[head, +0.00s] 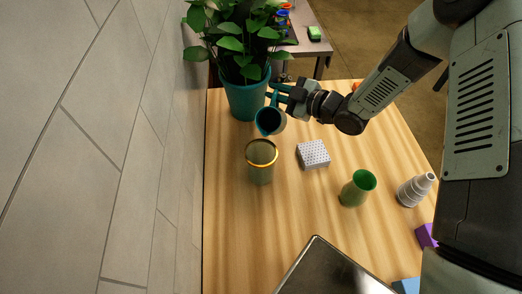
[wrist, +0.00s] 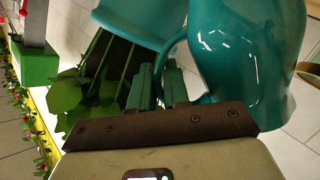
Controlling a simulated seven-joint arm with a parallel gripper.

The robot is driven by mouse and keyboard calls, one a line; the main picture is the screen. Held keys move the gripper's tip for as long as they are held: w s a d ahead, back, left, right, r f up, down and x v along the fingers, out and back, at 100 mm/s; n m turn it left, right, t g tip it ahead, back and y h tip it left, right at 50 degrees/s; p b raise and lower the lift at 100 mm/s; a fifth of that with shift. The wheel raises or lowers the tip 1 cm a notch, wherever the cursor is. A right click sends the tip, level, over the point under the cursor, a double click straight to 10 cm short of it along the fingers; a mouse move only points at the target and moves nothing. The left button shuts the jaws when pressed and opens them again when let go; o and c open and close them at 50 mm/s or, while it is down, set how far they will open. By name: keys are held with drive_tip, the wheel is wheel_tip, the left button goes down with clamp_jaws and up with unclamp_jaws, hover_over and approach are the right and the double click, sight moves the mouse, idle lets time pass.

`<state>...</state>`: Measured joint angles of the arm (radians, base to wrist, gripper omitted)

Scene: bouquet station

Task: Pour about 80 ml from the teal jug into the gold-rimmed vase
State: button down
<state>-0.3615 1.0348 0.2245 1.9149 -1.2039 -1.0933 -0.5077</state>
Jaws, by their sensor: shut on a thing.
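The teal jug (head: 270,121) is in the head view, held in the air and tilted, its dark opening facing the camera. My gripper (head: 277,95) is shut on the jug's handle. In the wrist view the jug (wrist: 248,55) fills the right side, and my gripper's fingers (wrist: 163,86) close around its handle. The gold-rimmed vase (head: 261,170) is a clear, upright vase on the wooden table, just below and in front of the jug. The jug's mouth is near the vase's gold rim. I cannot make out any liquid stream or the level in the vase.
A potted plant in a teal pot (head: 247,98) stands close behind the jug. A grey perforated block (head: 313,154), a green vase (head: 357,188) and a grey ribbed vase (head: 414,190) stand to the right. A dark tray (head: 318,270) lies at the front. A tiled wall (head: 90,150) borders the left.

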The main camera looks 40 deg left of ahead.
sight(276, 91)
drive_tip(key=shift+s+d+r+n+t+y, duration=0.15)
drive_tip(key=shift+s+r+n+y, duration=0.15)
drive_tip(key=shift+r+n, duration=0.3)
drive_tip(key=shift+s+d+r+n+t+y, duration=0.1)
drive_tip(key=shift+s+r+n+t+y, duration=0.1)
drive_tip(key=shift+s+r+n, duration=0.35)
drive_tip(key=shift+w+r, duration=0.15)
drive_tip(key=shift+r, duration=0.05)
drive_tip(key=shift+s+d+r+n, duration=0.15)
drive_tip(key=shift+s+r+n, duration=0.2)
drive_tip(key=shift+r, duration=0.1)
drive_tip(key=shift+s+d+r+n+y, duration=0.1)
drive_tip(key=shift+s+r+n+y, duration=0.2)
drive_tip(key=shift+y, duration=0.1)
drive_tip(key=shift+s+d+r+n+t+y, duration=0.3)
drive_tip(key=shift+s+r+n, duration=0.25)
drive_tip(key=shift+n, duration=0.15)
idle(0.8)
drive_tip(key=shift+s+d+r+n, duration=0.2)
drive_tip(key=shift+s+n, duration=0.1)
drive_tip(key=shift+s, duration=0.1)
idle(0.4)
